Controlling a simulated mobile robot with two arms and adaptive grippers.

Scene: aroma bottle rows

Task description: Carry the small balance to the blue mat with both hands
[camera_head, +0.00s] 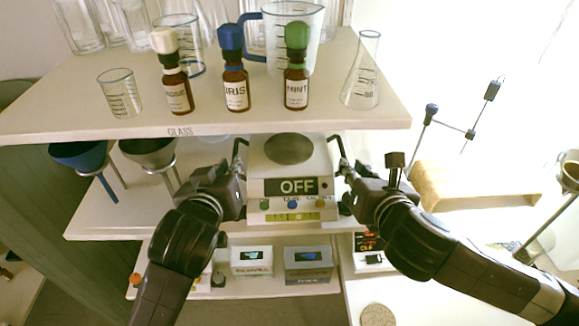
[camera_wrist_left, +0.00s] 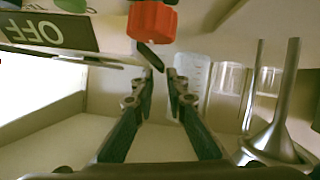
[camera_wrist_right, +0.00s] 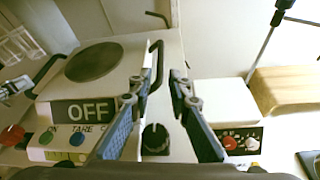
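The small balance (camera_head: 289,180) is a white box with a round dark pan, an "OFF" display and coloured buttons. It sits on the middle shelf, with a black handle on each side. My left gripper (camera_head: 238,168) is at its left handle; in the left wrist view the handle (camera_wrist_left: 150,57) reaches the narrow gap between the fingertips. My right gripper (camera_head: 347,170) is at its right handle; in the right wrist view the handle (camera_wrist_right: 155,55) is close to the left finger. Both grippers look partly open. No blue mat is visible.
The upper shelf (camera_head: 60,125) overhangs, with bottles and glassware. A blue funnel (camera_head: 78,155) and a dark funnel (camera_head: 148,153) stand left of the balance. Small boxes (camera_head: 251,262) sit on the shelf below. A wooden block (camera_head: 470,185) and clamp stand (camera_head: 431,112) are at the right.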

